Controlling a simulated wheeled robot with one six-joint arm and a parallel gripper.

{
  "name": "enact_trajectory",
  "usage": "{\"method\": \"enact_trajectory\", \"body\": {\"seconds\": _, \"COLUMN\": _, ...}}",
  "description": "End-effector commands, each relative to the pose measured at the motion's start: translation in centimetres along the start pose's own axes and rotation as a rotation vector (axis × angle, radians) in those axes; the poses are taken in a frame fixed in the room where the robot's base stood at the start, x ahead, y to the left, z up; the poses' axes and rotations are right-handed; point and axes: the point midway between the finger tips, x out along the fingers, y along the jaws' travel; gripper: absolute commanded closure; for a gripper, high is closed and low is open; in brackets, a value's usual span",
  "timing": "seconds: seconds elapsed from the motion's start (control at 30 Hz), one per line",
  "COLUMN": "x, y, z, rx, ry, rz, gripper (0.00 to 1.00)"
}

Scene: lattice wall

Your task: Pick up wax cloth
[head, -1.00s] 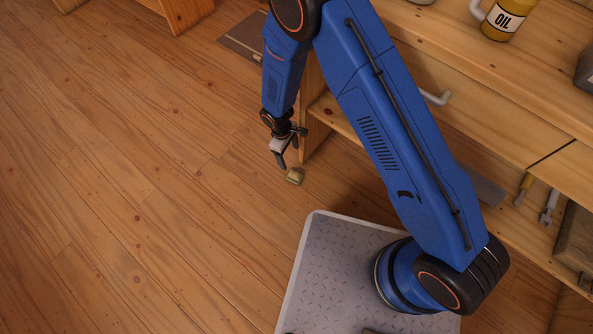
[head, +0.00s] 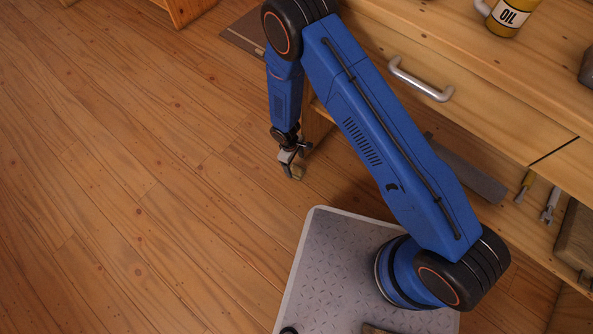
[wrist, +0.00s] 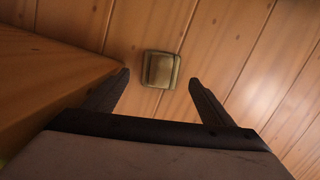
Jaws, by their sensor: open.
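The wax cloth (wrist: 160,70) is a small folded olive-tan square lying on the wooden floor beside the workbench leg. In the head view the cloth (head: 297,173) shows just beyond my fingertips, partly hidden by them. My gripper (head: 292,168) points down close over it. In the wrist view my gripper (wrist: 158,82) is open, with one dark finger on each side and the cloth between and slightly ahead of the tips. Nothing is held.
The workbench leg (head: 317,130) stands close beside my gripper. A drawer with a metal handle (head: 420,80) is above, and an oil can (head: 508,17) is on the top. Tools (head: 548,207) lie on the lower shelf. The floor to the left is clear.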

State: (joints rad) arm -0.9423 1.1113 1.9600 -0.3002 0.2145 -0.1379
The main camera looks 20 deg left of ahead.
Motion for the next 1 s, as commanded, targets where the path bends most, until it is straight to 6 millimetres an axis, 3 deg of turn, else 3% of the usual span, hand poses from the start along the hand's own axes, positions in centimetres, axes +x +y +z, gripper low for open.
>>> {"method": "enact_trajectory", "body": {"seconds": 0.3, "x": 4.0, "y": -0.1, "z": 0.3, "rx": -0.001, "ry": -0.002, "rz": -0.001, "gripper": 0.23}}
{"method": "enact_trajectory", "body": {"seconds": 0.6, "x": 4.5, "y": -0.1, "z": 0.3, "rx": 0.000, "ry": -0.001, "rz": 0.000, "gripper": 0.23}}
{"method": "enact_trajectory", "body": {"seconds": 0.8, "x": 4.4, "y": -0.1, "z": 0.3, "rx": 0.000, "ry": -0.001, "rz": 0.000, "gripper": 0.67}}
{"method": "enact_trajectory", "body": {"seconds": 1.0, "x": 4.4, "y": -0.1, "z": 0.3, "rx": 0.000, "ry": -0.001, "rz": 0.000, "gripper": 0.71}}
